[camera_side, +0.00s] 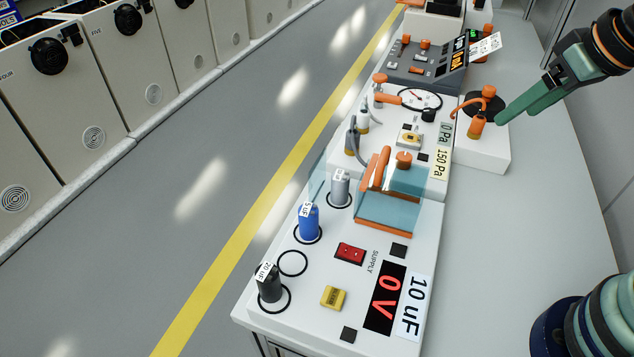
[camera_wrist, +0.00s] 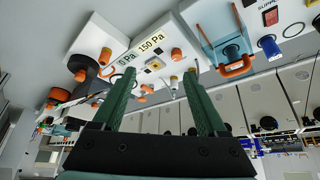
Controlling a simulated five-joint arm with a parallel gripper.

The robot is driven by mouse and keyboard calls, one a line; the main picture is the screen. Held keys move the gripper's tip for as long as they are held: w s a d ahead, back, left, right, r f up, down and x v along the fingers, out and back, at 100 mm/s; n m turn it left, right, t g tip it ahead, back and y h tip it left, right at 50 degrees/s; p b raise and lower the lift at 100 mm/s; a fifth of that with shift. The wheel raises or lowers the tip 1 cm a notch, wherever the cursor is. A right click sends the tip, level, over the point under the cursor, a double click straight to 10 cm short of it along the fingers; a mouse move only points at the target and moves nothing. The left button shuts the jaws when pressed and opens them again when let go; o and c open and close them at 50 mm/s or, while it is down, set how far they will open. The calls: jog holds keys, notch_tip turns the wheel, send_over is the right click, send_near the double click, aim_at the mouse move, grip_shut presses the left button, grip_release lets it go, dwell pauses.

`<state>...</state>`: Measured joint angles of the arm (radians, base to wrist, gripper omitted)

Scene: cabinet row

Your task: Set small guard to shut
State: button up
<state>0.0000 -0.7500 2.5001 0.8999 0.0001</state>
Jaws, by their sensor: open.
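A clear blue guard (camera_side: 392,212) with an orange lower edge and orange handle bars sits on the white supply panel in the side view. An orange knob stands beside its upper part. I cannot tell for certain whether the guard is open or shut. In the wrist view the guard (camera_wrist: 222,38) shows at upper right, beyond my right finger, with its orange handle. My gripper (camera_side: 508,112) is at the upper right in the side view, apart from the guard. In the wrist view my gripper (camera_wrist: 160,74) has its two green fingers spread with nothing held between them.
A white unit with an orange-topped black disc (camera_side: 484,104) stands close to my fingertips. A gauge panel (camera_side: 440,150) reads 0 Pa and 150 Pa. Blue, grey and black cylinders (camera_side: 308,221) stand left of the guard. A display (camera_side: 385,298) reads 0 V. The right bench top is clear.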

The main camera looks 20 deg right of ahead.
jog(key=c, duration=0.4)
jog(key=shift+w+a+r, duration=0.15)
jog(key=shift+w+a, duration=0.05)
jog(key=shift+a, duration=0.05)
jog(key=shift+c, duration=0.2)
notch_tip(320, 180, up, 4)
jog(key=m+g, duration=0.4)
jog(key=m, duration=0.5)
send_over(386, 154)
jog(key=s+d, duration=0.2)
jog(key=shift+y, duration=0.5)
jog(key=f, duration=0.4)
jog(key=w+a+f, duration=0.1)
jog(key=f, duration=0.7)
jog(key=shift+w+a, duration=0.35)
jog(key=shift+a, duration=0.05)
grip_shut()
